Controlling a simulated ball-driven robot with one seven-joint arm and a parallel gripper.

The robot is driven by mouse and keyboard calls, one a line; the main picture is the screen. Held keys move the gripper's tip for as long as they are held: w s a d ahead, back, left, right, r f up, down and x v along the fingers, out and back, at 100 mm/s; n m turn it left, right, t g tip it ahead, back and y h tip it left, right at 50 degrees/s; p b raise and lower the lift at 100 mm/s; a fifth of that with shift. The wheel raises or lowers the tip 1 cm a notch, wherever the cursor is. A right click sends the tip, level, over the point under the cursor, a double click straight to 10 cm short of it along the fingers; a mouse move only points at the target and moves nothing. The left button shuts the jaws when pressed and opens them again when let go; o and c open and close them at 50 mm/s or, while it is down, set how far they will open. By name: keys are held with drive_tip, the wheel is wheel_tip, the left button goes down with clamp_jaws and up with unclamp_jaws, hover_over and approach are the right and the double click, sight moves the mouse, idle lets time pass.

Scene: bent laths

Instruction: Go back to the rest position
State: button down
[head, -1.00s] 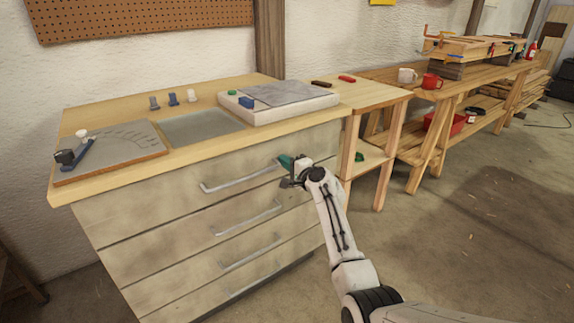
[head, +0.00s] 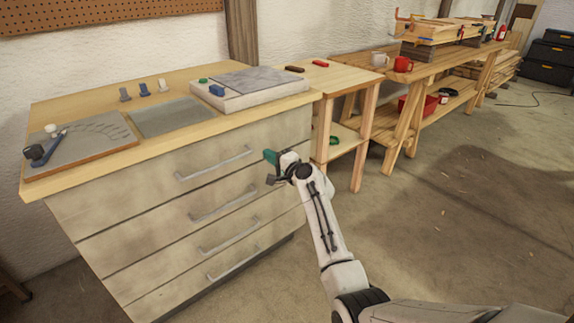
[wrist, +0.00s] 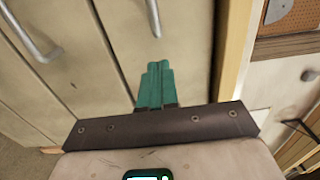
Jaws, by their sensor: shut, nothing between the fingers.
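My gripper (head: 270,157) is in front of the right side of the drawer cabinet (head: 130,215), a little right of the top drawer's handle (head: 213,163). In the wrist view its green fingers (wrist: 155,85) lie side by side, shut and with nothing between them. They point at the pale drawer fronts, and no handle is in their grip. My arm is bent and reaches up from the lower right of the head view.
The cabinet top carries a board with a blue lever (head: 50,147), a grey slab (head: 252,85) and several small pegs. A side table (head: 345,78) and a long bench (head: 440,65) stand to the right. Open concrete floor (head: 470,210) lies at the right.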

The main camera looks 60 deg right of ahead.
drive_tip(key=p+v, duration=0.1)
drive_tip(key=v, duration=0.6)
drive_tip(key=shift+s, duration=0.15)
drive_tip(key=s+a+f+n+g+y, duration=0.25)
drive_tip(key=a+f+n, duration=0.25)
drive_tip(key=a, duration=0.4)
drive_tip(key=s+a+f+n+g+y, duration=0.2)
drive_tip(key=a+f+n+g+y, duration=0.25)
drive_tip(key=a, duration=0.55)
drive_tip(key=s+a+f+n+g, duration=0.35)
drive_tip(key=s+a, duration=0.25)
drive_tip(key=s, duration=0.2)
drive_tip(key=s+a+f+n+g, duration=0.2)
drive_tip(key=s+a+f+n, duration=0.2)
drive_tip(key=s+a, duration=0.25)
drive_tip(key=s+a+r+n+g+h, duration=0.15)
drive_tip(key=s+n+g, duration=0.25)
drive_tip(key=s, duration=1)
wheel_tip(320, 180, up, 17)
drive_tip(key=p, duration=1.8)
drive_tip(key=shift+w+d+h, duration=0.2)
drive_tip(key=shift+w+h, duration=0.15)
drive_tip(key=shift+w, duration=0.1)
